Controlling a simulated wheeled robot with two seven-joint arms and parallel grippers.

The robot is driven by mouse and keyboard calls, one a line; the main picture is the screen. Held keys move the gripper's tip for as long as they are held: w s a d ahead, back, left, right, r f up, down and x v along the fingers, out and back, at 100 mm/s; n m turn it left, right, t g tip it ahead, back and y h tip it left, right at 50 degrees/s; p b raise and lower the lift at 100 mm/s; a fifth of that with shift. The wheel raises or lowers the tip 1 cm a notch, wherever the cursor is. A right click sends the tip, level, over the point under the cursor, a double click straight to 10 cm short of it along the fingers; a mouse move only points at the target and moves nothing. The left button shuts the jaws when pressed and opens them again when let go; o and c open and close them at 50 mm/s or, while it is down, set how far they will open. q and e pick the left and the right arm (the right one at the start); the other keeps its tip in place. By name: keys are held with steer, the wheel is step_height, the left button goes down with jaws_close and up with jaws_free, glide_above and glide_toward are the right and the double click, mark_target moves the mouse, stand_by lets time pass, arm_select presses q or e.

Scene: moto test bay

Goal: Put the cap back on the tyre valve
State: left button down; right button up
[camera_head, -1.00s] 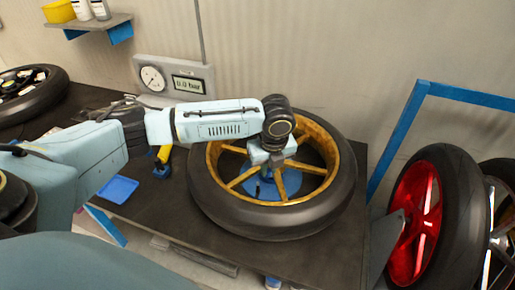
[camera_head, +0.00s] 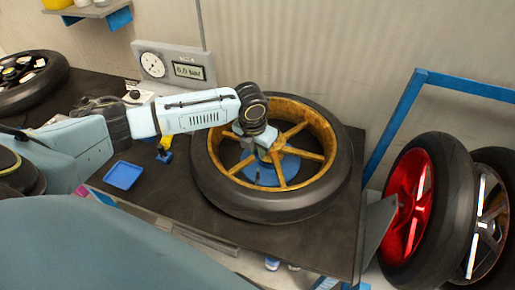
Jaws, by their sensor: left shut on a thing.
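A black tyre on a gold spoked wheel (camera_head: 316,184) lies flat on the dark bench, with a blue disc (camera_head: 262,171) under its hub. My left gripper (camera_head: 262,152) reaches down inside the rim, near the hub and spokes. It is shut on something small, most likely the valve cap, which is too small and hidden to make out. A small dark upright piece (camera_head: 257,178) stands between the spokes in front of the gripper; I cannot tell whether it is the valve. My right gripper is not in view.
A blue tray (camera_head: 123,175) lies left of the wheel, near a yellow and blue tool (camera_head: 164,150). A gauge box (camera_head: 172,65) stands behind. Another wheel (camera_head: 28,80) lies far left. A blue-framed rack (camera_head: 395,122) holds wheels at the right.

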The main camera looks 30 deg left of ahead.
mark_target(257, 158)
arm_select(q)
step_height(257, 158, down, 3)
steer(key=b, duration=0.3)
steer(key=shift+f, duration=0.2)
steer(key=shift+f+b, duration=0.45)
steer(key=shift+f, duration=0.5)
steer(key=shift+p, duration=0.6)
steer(key=shift+f+p, duration=0.15)
steer(key=shift+p, duration=0.35)
stand_by(1.4)
steer(key=c, duration=0.8)
jaws_free()
steer(key=shift+w, duration=0.1)
steer(key=shift+c, duration=0.2)
